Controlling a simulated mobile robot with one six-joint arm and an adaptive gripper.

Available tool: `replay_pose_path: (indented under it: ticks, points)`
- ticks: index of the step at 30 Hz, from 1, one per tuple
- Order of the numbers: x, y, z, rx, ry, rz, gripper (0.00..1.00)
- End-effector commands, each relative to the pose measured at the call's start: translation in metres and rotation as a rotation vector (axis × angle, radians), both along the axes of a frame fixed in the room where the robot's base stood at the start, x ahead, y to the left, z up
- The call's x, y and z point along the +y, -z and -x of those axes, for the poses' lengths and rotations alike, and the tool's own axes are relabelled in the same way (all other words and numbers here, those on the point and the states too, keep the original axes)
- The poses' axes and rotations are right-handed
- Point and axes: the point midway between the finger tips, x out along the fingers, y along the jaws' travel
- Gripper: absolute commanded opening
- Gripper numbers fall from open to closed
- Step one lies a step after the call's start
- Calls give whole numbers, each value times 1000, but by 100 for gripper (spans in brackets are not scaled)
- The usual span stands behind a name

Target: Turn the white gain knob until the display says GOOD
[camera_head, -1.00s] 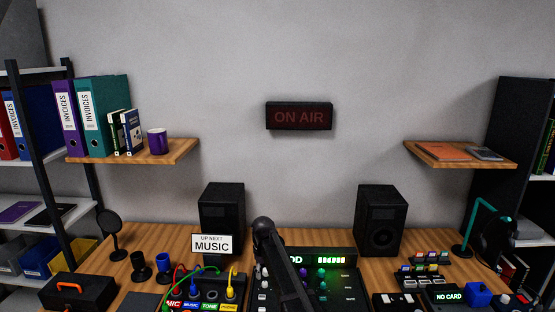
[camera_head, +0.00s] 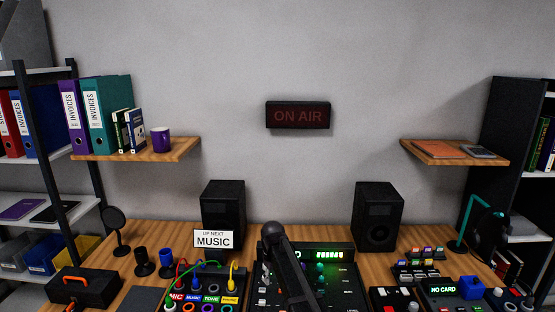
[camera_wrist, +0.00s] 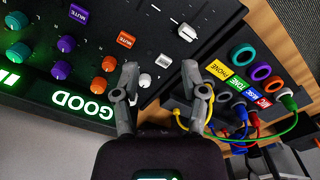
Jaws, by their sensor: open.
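The mixer display (camera_wrist: 80,104) reads GOOD in green, upside down in the wrist view. In the head view my arm covers most of the word on the display (camera_head: 325,255), with green bars lit beside it. Two small white knobs show in the wrist view, one (camera_wrist: 145,80) close to the left finger and one (camera_wrist: 163,60) farther up. Which of them is the gain knob is not labelled in view. My gripper (camera_wrist: 161,68) is open and empty, its fingers either side of these knobs; I cannot tell its height above them. The head view hides the fingertips.
A patch panel (camera_wrist: 188,108) with coloured cables lies right of the mixer in the wrist view. The mixer also carries orange, blue, purple and green knobs and a white fader (camera_wrist: 188,32).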

Motion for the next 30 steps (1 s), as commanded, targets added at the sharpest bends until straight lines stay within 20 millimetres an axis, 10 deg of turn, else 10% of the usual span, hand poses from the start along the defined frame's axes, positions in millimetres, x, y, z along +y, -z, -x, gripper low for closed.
replay_pose_path:
  ticks: [11,21,30]
  points:
    - [-67,-4,67,0,174,0,56]
    - [-148,-9,172,0,449,0,56]
    - [-182,-12,229,0,605,-1,56]
